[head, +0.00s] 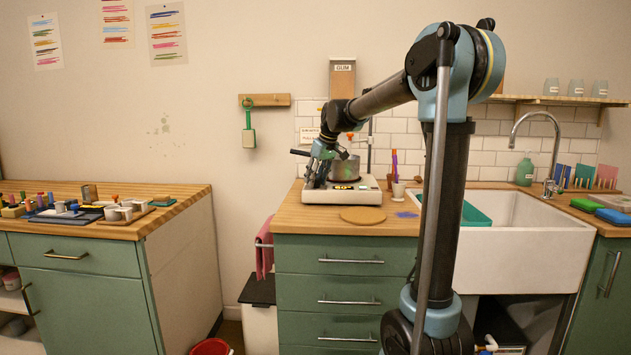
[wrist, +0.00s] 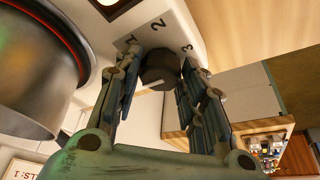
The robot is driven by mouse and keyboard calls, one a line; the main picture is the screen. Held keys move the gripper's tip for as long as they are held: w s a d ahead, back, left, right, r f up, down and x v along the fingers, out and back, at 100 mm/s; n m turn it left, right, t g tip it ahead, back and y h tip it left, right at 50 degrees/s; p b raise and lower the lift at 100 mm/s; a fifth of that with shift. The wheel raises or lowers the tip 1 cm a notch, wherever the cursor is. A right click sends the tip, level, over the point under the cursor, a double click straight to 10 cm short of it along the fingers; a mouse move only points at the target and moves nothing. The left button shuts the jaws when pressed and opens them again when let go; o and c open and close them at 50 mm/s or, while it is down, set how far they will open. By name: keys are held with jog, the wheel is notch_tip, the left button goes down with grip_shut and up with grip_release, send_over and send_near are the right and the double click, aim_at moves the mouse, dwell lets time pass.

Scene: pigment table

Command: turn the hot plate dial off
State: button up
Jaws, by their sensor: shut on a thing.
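The white hot plate (head: 343,195) stands on the middle counter with a metal pot (head: 346,168) on it. A red glowing ring shows by the pot (wrist: 38,75). In the head view, my gripper (head: 317,178) hides the dial.
A round wooden board (head: 363,215) lies before the hot plate. The left counter (head: 185,195) holds many small pigment items. A pink towel (head: 264,250) hangs at the counter's left side.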

jog(key=shift+d, duration=0.1)
dwell(0.3)
jog(key=o, duration=1)
jog(key=v, duration=1.1)
jog(key=shift+d+r, duration=0.15)
jog(key=shift+r, duration=0.25)
jog(key=shift+s, duration=0.15)
